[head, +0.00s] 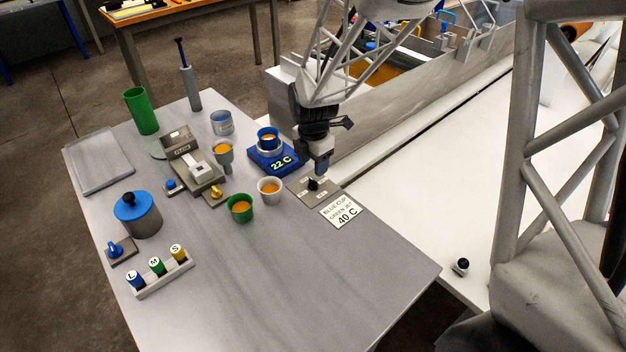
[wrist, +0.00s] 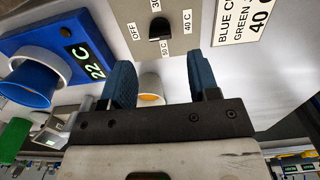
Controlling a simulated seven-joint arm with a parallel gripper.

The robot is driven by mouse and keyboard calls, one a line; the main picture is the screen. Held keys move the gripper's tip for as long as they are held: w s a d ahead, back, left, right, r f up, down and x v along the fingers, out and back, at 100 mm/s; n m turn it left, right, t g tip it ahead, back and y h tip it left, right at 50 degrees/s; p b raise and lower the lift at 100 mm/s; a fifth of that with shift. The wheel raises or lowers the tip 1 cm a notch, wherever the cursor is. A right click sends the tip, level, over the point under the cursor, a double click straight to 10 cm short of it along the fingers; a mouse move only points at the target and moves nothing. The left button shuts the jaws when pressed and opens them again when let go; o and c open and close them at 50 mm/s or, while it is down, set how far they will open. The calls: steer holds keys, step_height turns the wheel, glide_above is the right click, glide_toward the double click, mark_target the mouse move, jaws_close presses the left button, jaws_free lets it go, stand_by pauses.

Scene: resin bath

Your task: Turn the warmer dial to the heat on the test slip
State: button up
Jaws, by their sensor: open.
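The warmer dial is a black knob (head: 313,184) on a grey plate (head: 298,194) beside the warmer. In the wrist view the knob (wrist: 160,27) has labels OFF, 30, 40 C and 50 C around it; I cannot tell which one it points to. The test slip (head: 342,212) reads blue cup, green and 40 C; it is partly cut off in the wrist view (wrist: 243,15). The blue warmer (head: 261,165) displays 22 C and carries a blue cup (head: 268,137). My gripper (head: 321,168) is open and empty above the dial, its blue-grey fingers (wrist: 162,75) apart and not touching the knob.
A white cup (head: 268,191) and a green cup (head: 239,209) stand left of the dial plate. A grey press-like device (head: 190,162), a blue-lidded pot (head: 137,214) and a rack of labelled vials (head: 163,277) are further left. The table's front right is clear.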

mark_target(313, 180)
steer(key=shift+f, duration=3.45)
steer(key=c, duration=0.9)
